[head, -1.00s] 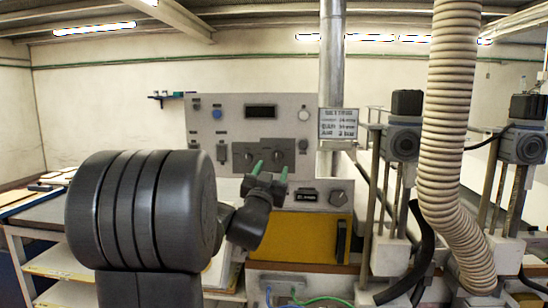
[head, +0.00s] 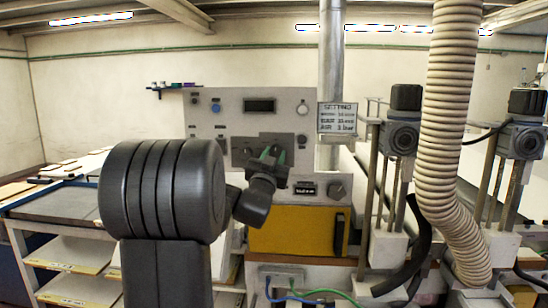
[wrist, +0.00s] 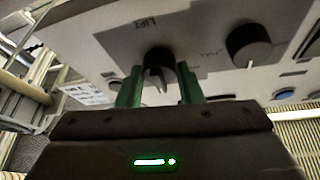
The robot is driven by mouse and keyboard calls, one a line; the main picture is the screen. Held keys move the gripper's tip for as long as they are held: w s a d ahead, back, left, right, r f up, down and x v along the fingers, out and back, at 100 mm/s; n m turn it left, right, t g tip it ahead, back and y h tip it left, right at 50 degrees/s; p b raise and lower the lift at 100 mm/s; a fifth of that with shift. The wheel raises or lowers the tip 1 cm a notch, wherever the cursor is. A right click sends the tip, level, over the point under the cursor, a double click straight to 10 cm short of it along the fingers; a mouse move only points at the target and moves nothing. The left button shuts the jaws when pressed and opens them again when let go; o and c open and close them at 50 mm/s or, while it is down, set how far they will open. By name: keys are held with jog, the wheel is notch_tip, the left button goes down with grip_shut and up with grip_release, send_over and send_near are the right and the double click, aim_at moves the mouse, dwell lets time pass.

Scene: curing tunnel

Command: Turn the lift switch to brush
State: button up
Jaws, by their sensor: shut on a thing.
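The lift switch (wrist: 160,62) is a round black knob on a dark grey plate marked "LIFT" in the wrist view. A ridge on it points down in that picture, toward my gripper. My gripper (wrist: 160,90) has its two green fingers on either side of the knob and is shut on it. In the head view my gripper (head: 272,154) reaches the dark plate on the control panel (head: 228,105) and hides the knob. The word "brush" cannot be read in either view.
A second black knob (wrist: 248,45) sits beside the lift switch on the same plate. Below the panel is a yellow door (head: 290,232). A ribbed hose (head: 447,120) and motor posts stand at right. A table with shelves (head: 60,205) is at left.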

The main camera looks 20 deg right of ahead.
jog(key=shift+f+b, duration=0.1)
jog(key=shift+b, duration=0.25)
jog(key=n+t+y+b, duration=0.1)
jog(key=n+b, duration=0.2)
jog(key=n, duration=0.1)
jog(key=n+t+y+b, duration=0.1)
jog(key=n+y+b, duration=0.1)
jog(key=n+b, duration=0.1)
jog(key=n+t+y+b, duration=0.1)
jog(key=n+b, duration=0.3)
jog(key=shift+s+d+f+n+y, duration=0.1)
jog(key=shift+s+d+n+y, duration=0.1)
jog(key=shift+d+n+y, duration=0.15)
jog(key=shift+r+n+y, duration=0.15)
jog(key=shift+n+y, duration=0.5)
jog(key=shift+n, duration=0.45)
jog(key=shift+r+n+y, duration=0.1)
jog(key=shift+n+y, duration=0.5)
jog(key=shift+n, duration=0.75)
jog(key=o, duration=1)
